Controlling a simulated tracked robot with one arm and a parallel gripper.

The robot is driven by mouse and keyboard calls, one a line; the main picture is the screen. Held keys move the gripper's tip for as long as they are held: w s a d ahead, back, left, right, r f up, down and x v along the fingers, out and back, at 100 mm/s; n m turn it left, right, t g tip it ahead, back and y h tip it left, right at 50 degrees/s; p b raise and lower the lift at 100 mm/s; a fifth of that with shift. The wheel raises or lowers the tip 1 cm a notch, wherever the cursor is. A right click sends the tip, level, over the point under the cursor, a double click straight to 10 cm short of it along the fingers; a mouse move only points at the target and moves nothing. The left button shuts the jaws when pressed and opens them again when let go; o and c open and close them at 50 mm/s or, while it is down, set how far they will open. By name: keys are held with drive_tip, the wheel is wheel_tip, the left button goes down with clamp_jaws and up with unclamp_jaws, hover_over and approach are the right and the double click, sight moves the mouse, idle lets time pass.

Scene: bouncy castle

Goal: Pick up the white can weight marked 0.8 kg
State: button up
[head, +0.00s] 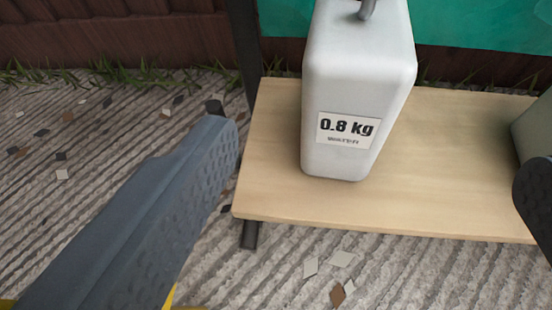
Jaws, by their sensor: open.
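The white can weight (358,85) marked "0.8 kg" stands upright on a light wooden board (275,195), right of the picture's middle. Its label faces me, and a grey handle shows at its top, cut off by the picture's upper edge. My gripper (375,165) is open, with one grey-blue finger at the left and the dark tip of the other at the right edge. The can shows between the two fingers, with a gap on each side. Neither finger appears to touch it.
A grey-green object (535,128) stands on the board at the right edge, partly cut off. A dark post (245,45) rises at the board's left back corner. A brown fence (120,45) and a green panel (470,22) are behind. Ridged ground with scattered chips lies in front.

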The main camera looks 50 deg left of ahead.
sight(354, 96)
drive_tip(key=b+x, duration=0.1)
drive_tip(key=x, duration=0.1)
drive_tip(key=f+b+x, duration=0.1)
drive_tip(key=x, duration=0.4)
drive_tip(key=shift+s+a+f+b, duration=0.2)
drive_tip(key=shift+f+b, duration=0.1)
drive_tip(key=shift+b, duration=0.1)
drive_tip(key=shift+w+a+f, duration=0.1)
drive_tip(key=shift+w, duration=0.3)
drive_tip(key=shift+b+x, duration=1.45)
drive_tip(key=shift+x, duration=1.1)
drive_tip(key=c, duration=1.7)
